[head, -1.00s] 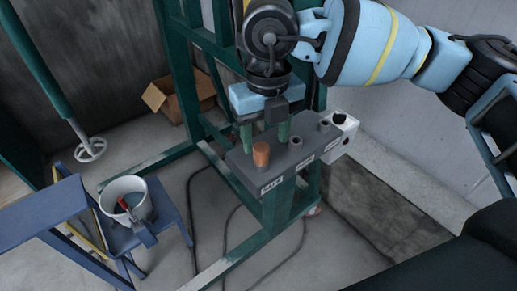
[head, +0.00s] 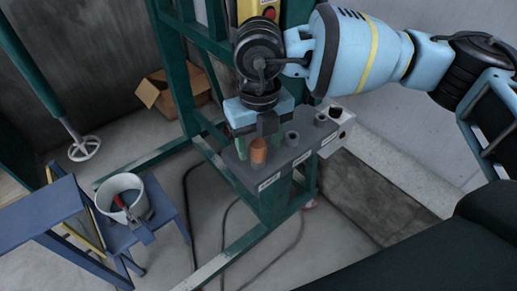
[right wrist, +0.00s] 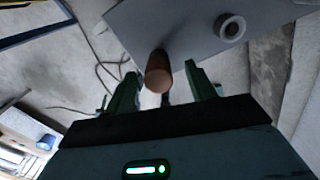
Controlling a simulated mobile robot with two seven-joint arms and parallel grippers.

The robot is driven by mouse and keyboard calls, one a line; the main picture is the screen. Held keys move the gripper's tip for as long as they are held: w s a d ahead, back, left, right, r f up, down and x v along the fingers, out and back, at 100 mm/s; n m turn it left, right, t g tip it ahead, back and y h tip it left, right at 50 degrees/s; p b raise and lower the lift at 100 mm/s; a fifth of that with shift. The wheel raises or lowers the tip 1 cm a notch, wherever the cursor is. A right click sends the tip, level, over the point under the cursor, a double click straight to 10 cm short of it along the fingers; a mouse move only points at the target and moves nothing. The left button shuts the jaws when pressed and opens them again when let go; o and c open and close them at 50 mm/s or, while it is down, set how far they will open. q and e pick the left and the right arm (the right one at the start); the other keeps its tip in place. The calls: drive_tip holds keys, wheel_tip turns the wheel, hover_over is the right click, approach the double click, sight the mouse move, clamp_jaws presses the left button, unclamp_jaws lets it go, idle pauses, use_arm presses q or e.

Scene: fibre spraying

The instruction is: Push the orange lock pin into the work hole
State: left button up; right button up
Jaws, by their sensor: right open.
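The orange lock pin (head: 258,153) stands upright in the left position of a grey block (head: 240,168), above a label that seems to read SAFE. Two raised round collars, a middle one (head: 292,138) and a right one (head: 321,119), sit further along the block; which is the work hole is hard to read. My right gripper (head: 257,146) points down over the pin, open, with its green fingers on either side. In the right wrist view the pin (right wrist: 158,72) shows between the spread fingers (right wrist: 162,88), with gaps on both sides. My left gripper is out of view.
The block is mounted on a green frame (head: 187,90). A white box (head: 342,123) is at the block's right end. A blue stool (head: 165,215) carries a white bucket (head: 108,188). A cardboard box (head: 160,92) and cables lie on the floor.

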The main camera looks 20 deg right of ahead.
sight(258, 143)
wheel_tip(258, 143, down, 2)
drive_tip(key=shift+a+f, duration=0.1)
drive_tip(key=shift+f, duration=0.45)
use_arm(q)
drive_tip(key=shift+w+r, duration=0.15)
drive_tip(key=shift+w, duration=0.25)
use_arm(e)
drive_tip(key=shift+f, duration=0.15)
drive_tip(key=c, duration=1)
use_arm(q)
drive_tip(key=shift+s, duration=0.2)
use_arm(e)
drive_tip(key=shift+c, duration=0.2)
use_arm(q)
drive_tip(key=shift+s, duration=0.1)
